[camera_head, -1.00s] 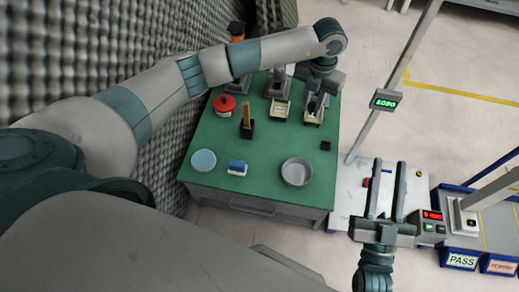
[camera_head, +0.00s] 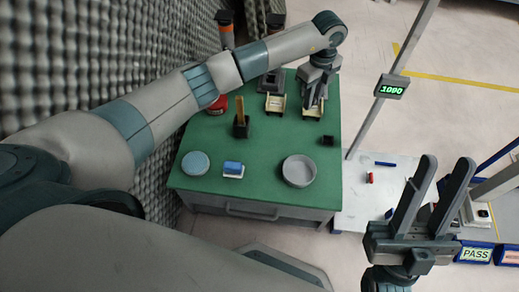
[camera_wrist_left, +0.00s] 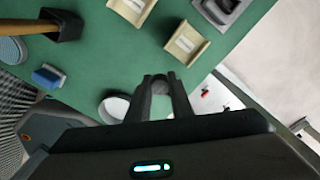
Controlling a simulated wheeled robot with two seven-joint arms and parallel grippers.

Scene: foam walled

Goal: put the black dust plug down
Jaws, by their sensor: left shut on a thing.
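My left gripper (camera_head: 314,104) is above the back right of the green table, in front of a small cream cradle (camera_head: 312,112). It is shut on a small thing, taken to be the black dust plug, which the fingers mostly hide. In the left wrist view the fingertips (camera_wrist_left: 160,79) are close together over the green table, with a cream cradle (camera_wrist_left: 187,44) beyond them.
The green table (camera_head: 255,150) holds a second cradle (camera_head: 275,103), a grey round dish (camera_head: 299,171), a small black block (camera_head: 328,140), a black holder with a wooden handle (camera_head: 240,125), a blue sponge (camera_head: 233,169) and a blue disc (camera_head: 196,163). A post with a display (camera_head: 391,87) stands at right.

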